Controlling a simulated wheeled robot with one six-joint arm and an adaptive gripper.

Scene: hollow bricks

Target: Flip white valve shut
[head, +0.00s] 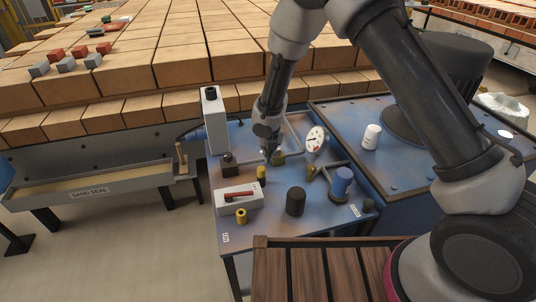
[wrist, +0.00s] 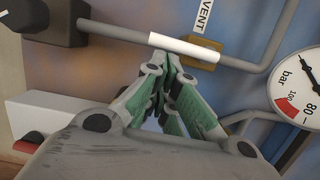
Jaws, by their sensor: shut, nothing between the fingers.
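The white valve handle (wrist: 185,47) shows in the wrist view as a white bar lying in line with a grey pipe (wrist: 120,33), in front of a brass-coloured block (wrist: 208,47) below a VENT label (wrist: 204,15). My gripper (wrist: 168,60) is shut and empty, with its green-sided fingers meeting just below the left part of the white handle. I cannot tell whether the tips touch it. In the head view my gripper (head: 267,156) is low over the blue bench beside the brass block (head: 278,158); the white handle is not clear there.
A pressure gauge (head: 315,140) stands right of my gripper. A white box with a red handle (head: 238,195), a yellow knob (head: 261,172), a black cylinder (head: 295,201) and a blue-topped part (head: 342,182) stand around. A tall white box (head: 213,120) is at left.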

